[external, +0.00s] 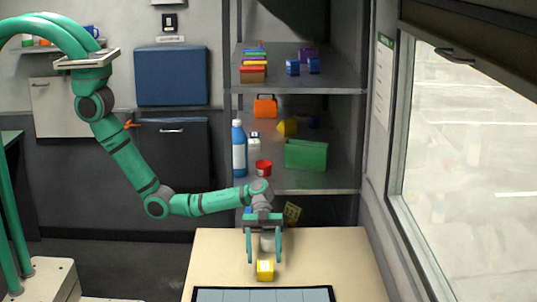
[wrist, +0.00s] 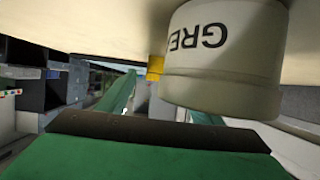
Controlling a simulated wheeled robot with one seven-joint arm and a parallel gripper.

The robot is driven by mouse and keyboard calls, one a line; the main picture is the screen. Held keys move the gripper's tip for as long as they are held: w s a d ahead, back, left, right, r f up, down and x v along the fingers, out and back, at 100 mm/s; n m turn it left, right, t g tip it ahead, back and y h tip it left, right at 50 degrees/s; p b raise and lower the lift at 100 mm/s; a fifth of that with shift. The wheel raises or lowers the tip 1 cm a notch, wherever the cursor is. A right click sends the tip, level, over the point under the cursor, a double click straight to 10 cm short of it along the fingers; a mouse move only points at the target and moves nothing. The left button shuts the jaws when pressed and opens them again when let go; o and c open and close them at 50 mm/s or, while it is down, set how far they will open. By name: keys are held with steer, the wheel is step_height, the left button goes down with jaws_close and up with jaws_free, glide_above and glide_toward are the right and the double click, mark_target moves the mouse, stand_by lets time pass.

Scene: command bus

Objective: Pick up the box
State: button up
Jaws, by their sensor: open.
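The box is probably the small yellow block (external: 265,270) on the pale table, just past my fingertips in the external view. In the wrist view a yellow patch (wrist: 155,66) shows beside a white cylindrical container (wrist: 222,60). The container carries dark letters and partly hides the yellow thing. In the external view the container (external: 267,242) shows between and behind my fingers. My gripper (external: 264,258) is open, pointing down, with its green fingers spread above the yellow block. I cannot tell whether a fingertip touches it. The fingers also show in the wrist view (wrist: 160,105).
The table (external: 215,260) has bare room left and right. A dark-rimmed panel (external: 262,294) lies at its near edge. Behind stand shelves (external: 300,90) with a blue bottle (external: 239,150), a red cup (external: 263,167) and a green bin (external: 306,155). A window (external: 465,130) is on the right.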

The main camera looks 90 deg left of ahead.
mark_target(265, 267)
steer(key=x, duration=0.5)
steer(key=c, duration=1.2)
steer(key=shift+o, duration=0.2)
